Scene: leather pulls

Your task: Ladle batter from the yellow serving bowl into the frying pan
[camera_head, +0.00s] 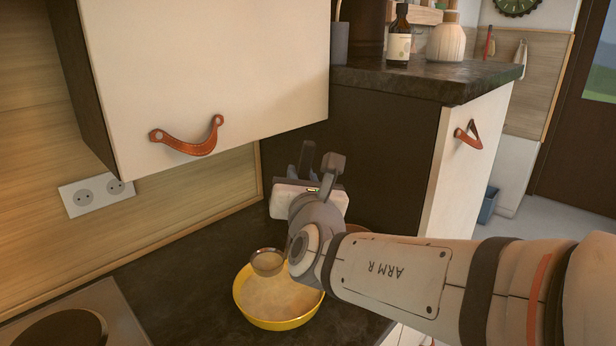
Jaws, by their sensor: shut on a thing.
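The yellow serving bowl (245,307) stands on the dark counter and holds pale batter (280,297). A ladle's metal cup (266,263) is at the bowl's back left rim, with pale batter-coloured contents. My gripper (319,161) is above and behind the bowl, its two dark fingers pointing up in the picture. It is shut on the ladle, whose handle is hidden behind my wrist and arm. My arm also covers the bowl's right side. I cannot make out a frying pan.
A hob with a dark round plate (63,332) is at the lower left. A wall cabinet with a leather pull (188,138) hangs above the counter (165,278). A tall unit (345,150) stands behind my gripper, with a bottle (398,40) on top. The counter left of the bowl is clear.

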